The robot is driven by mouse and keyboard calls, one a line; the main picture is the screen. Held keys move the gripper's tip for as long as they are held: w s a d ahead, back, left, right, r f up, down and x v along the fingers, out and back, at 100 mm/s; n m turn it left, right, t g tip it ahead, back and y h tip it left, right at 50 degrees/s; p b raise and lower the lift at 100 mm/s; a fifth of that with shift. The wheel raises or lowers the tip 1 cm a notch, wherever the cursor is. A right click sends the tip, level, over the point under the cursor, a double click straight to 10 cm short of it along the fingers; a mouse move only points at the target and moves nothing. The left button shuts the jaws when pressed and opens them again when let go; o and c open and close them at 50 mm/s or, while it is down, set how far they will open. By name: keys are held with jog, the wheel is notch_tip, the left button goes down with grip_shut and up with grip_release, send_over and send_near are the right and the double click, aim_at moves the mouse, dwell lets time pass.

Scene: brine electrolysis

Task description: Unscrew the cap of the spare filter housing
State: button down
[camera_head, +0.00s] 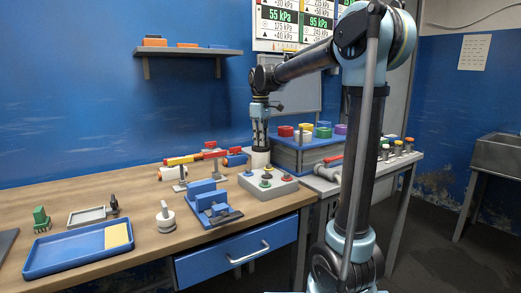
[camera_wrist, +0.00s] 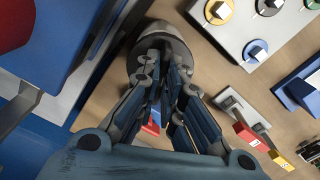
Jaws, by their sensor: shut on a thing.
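The spare filter housing (camera_head: 260,159) is a short off-white cylinder standing upright near the back right of the wooden bench. My gripper (camera_head: 260,145) points straight down over it, with its fingers shut on the cap at its top. In the wrist view the cap (camera_wrist: 158,30) shows as a rounded grey-beige top, and my gripper's fingertips (camera_wrist: 165,55) close against it. The fingers hide much of the cap, and I cannot tell the seam between cap and body.
A grey box with coloured knobs (camera_head: 267,184) stands just in front. A blue vise (camera_head: 210,203) and blue tray (camera_head: 70,254) stand nearer.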

jog(key=n, duration=0.5)
jog(key=shift+n, duration=0.3)
jog(key=shift+n, duration=0.3)
jog(key=n, duration=0.5)
jog(key=shift+n, duration=0.8)
jog(key=shift+r, duration=2.9)
jog(key=shift+r, duration=0.15)
jog(key=shift+s, duration=0.15)
